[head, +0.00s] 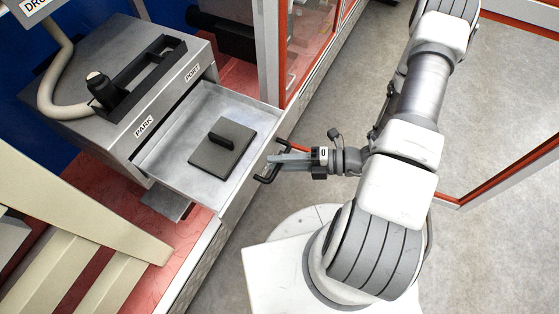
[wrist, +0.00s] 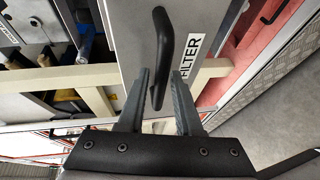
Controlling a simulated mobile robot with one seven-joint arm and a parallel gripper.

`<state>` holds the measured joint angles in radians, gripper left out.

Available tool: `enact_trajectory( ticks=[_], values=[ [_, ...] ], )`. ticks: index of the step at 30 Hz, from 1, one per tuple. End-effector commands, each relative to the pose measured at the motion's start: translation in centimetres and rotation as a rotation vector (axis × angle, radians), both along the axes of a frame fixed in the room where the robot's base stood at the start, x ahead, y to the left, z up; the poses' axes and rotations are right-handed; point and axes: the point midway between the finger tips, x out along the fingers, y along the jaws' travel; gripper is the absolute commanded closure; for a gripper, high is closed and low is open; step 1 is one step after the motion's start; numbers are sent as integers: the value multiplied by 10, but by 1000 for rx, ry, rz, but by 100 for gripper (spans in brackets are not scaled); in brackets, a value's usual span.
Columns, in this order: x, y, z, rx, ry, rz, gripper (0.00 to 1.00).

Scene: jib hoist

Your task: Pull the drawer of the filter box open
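The black bar handle (head: 262,179) is on the drawer front. My gripper (head: 272,160) is at this handle. In the wrist view the handle (wrist: 163,50) lies between the two fingers of my gripper (wrist: 158,85), with gaps on both sides. The fingers are apart. The FILTER label (wrist: 190,50) is beside the handle.
A black-handled tool with a hose (head: 102,90) rests on the box top. A beige frame (head: 85,215) stands at lower left. A red-edged clear panel and grey post (head: 268,50) stand right of the box. Grey floor (head: 335,85) is open behind my arm.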

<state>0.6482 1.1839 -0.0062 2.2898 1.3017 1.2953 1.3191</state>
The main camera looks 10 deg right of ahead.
Motion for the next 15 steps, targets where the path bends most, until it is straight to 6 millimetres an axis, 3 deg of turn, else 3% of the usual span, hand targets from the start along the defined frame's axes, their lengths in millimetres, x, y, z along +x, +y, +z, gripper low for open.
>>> enact_trajectory(
  ticks=[15],
  values=[
    [0,0,0,-1,1,1,53]
  ],
)
